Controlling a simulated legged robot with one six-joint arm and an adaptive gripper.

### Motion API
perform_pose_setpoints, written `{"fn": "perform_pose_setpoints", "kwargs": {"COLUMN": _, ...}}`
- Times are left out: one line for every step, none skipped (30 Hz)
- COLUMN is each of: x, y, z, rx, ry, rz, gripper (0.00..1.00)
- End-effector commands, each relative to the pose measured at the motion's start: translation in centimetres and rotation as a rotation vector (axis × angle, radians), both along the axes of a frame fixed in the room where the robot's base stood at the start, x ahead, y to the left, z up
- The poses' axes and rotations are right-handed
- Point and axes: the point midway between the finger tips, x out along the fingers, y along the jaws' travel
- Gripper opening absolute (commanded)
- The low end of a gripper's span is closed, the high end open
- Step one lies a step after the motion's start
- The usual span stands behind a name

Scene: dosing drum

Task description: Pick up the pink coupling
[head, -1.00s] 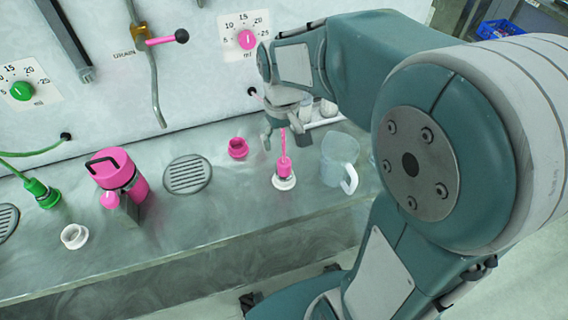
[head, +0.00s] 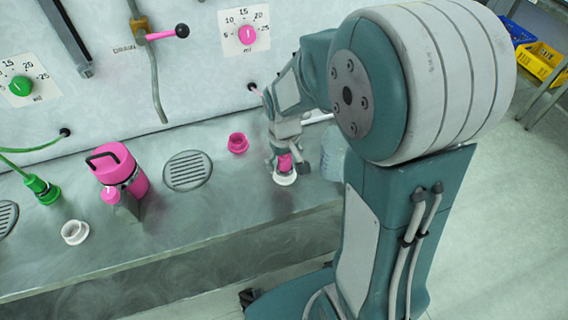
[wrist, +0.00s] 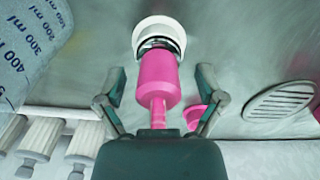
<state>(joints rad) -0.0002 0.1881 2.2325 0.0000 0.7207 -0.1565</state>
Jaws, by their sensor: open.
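The pink coupling (head: 284,162) stands upright in a white ring holder (head: 285,180) on the metal counter. In the wrist view the coupling (wrist: 157,80) is a pink cylinder with a thinner pink stem toward me, and its far end sits in the white ring (wrist: 160,30). My gripper (head: 287,152) is low over the coupling. In the wrist view my gripper (wrist: 161,78) is open, with one finger on each side of the coupling and a gap on both sides. In the head view the gripper partly hides the coupling.
A pink socket (head: 237,144) and a drain grate (head: 187,171) lie left of the coupling. A pink canister (head: 120,172), an empty white ring (head: 75,232) and a green coupling (head: 42,190) stand farther left. A graduated jug (wrist: 30,45) is close by.

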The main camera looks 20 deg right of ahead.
Motion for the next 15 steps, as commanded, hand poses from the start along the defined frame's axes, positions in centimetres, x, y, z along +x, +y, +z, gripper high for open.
{"fn": "perform_pose_setpoints", "kwargs": {"x": 0.00, "y": 0.01, "z": 0.02, "rx": 0.000, "ry": 0.000, "rz": 0.000, "gripper": 0.79}}
{"fn": "perform_pose_setpoints", "kwargs": {"x": 0.00, "y": 0.01, "z": 0.02, "rx": 0.000, "ry": 0.000, "rz": 0.000, "gripper": 0.66}}
{"fn": "perform_pose_setpoints", "kwargs": {"x": 0.00, "y": 0.01, "z": 0.03, "rx": 0.000, "ry": 0.000, "rz": 0.000, "gripper": 0.48}}
{"fn": "perform_pose_setpoints", "kwargs": {"x": 0.00, "y": 0.01, "z": 0.03, "rx": 0.000, "ry": 0.000, "rz": 0.000, "gripper": 0.34}}
{"fn": "perform_pose_setpoints", "kwargs": {"x": 0.00, "y": 0.01, "z": 0.03, "rx": 0.000, "ry": 0.000, "rz": 0.000, "gripper": 0.21}}
{"fn": "perform_pose_setpoints", "kwargs": {"x": -0.01, "y": 0.00, "z": 0.03, "rx": 0.000, "ry": 0.000, "rz": 0.000, "gripper": 0.03}}
{"fn": "perform_pose_setpoints", "kwargs": {"x": -0.01, "y": -0.01, "z": 0.03, "rx": 0.000, "ry": 0.000, "rz": 0.000, "gripper": 0.00}}
{"fn": "perform_pose_setpoints", "kwargs": {"x": -0.02, "y": -0.02, "z": 0.03, "rx": 0.000, "ry": 0.001, "rz": 0.000, "gripper": 0.00}}
{"fn": "perform_pose_setpoints", "kwargs": {"x": -0.03, "y": -0.02, "z": 0.02, "rx": 0.000, "ry": 0.001, "rz": 0.000, "gripper": 0.00}}
{"fn": "perform_pose_setpoints", "kwargs": {"x": -0.03, "y": -0.02, "z": 0.02, "rx": 0.000, "ry": 0.001, "rz": 0.000, "gripper": 0.00}}
{"fn": "perform_pose_setpoints", "kwargs": {"x": -0.03, "y": -0.02, "z": 0.02, "rx": 0.000, "ry": 0.001, "rz": 0.000, "gripper": 0.00}}
{"fn": "perform_pose_setpoints", "kwargs": {"x": -0.04, "y": -0.01, "z": 0.01, "rx": 0.000, "ry": 0.001, "rz": 0.000, "gripper": 0.00}}
{"fn": "perform_pose_setpoints", "kwargs": {"x": -0.04, "y": -0.01, "z": 0.00, "rx": 0.000, "ry": 0.001, "rz": 0.000, "gripper": 0.00}}
{"fn": "perform_pose_setpoints", "kwargs": {"x": -0.05, "y": -0.01, "z": -0.01, "rx": 0.000, "ry": 0.002, "rz": 0.000, "gripper": 0.00}}
{"fn": "perform_pose_setpoints", "kwargs": {"x": -0.05, "y": -0.01, "z": -0.01, "rx": 0.000, "ry": 0.002, "rz": 0.000, "gripper": 0.00}}
